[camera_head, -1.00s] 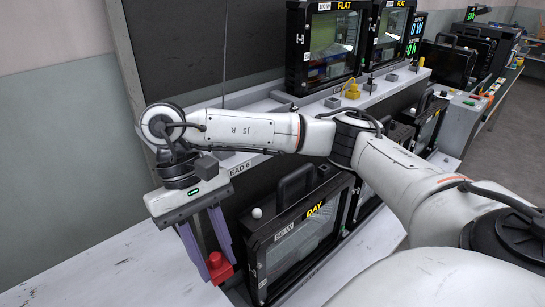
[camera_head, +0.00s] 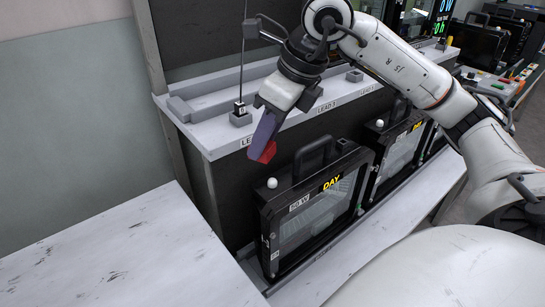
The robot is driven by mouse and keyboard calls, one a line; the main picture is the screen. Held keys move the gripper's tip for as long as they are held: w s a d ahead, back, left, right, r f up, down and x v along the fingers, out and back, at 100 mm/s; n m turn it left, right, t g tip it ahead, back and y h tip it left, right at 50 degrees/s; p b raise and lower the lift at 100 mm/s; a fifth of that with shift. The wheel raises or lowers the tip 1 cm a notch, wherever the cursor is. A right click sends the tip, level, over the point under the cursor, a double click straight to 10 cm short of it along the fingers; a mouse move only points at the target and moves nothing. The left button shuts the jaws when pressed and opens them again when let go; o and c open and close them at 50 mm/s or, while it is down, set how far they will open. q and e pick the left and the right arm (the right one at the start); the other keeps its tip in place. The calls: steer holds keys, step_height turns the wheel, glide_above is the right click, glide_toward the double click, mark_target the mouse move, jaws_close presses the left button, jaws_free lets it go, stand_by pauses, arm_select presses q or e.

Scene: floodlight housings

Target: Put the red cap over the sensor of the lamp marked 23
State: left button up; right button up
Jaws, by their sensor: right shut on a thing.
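My right gripper (camera_head: 264,137) is shut on the red cap (camera_head: 269,151), which shows at the fingertips and is partly hidden by them. The gripper points down and holds the cap above and behind the nearest black lamp (camera_head: 268,228), apart from it. This lamp is labelled DAY and 50 W and has a white ball-shaped sensor (camera_head: 272,183) on its top left. A second DAY lamp (camera_head: 374,142) stands behind to the right, with its own white sensor (camera_head: 379,123). I cannot read the number 23 on either lamp. My left gripper is not in view.
A grey shelf (camera_head: 213,138) with lead labels runs behind the lamps. A small grey block with a hanging lead (camera_head: 240,117) stands on it near the gripper. The nearest lamp's handle (camera_head: 313,150) sticks up right of the cap. The pale table (camera_head: 120,250) at front left is bare.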

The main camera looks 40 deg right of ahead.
steer(key=d+r+m+h, duration=0.2)
steer(key=m, duration=0.2)
steer(key=m+b, duration=0.1)
steer(key=b, duration=0.1)
glide_above(271, 178)
steer(key=s, duration=0.1)
step_height(271, 178, down, 5)
step_height(271, 178, down, 5)
steer(key=shift+s+r, duration=0.1)
steer(key=shift+r, duration=0.1)
steer(key=shift+f, duration=0.2)
steer(key=shift+f+b, duration=0.6)
steer(key=shift+b, duration=0.25)
steer(key=shift+r, duration=0.1)
steer(key=o, duration=1.1)
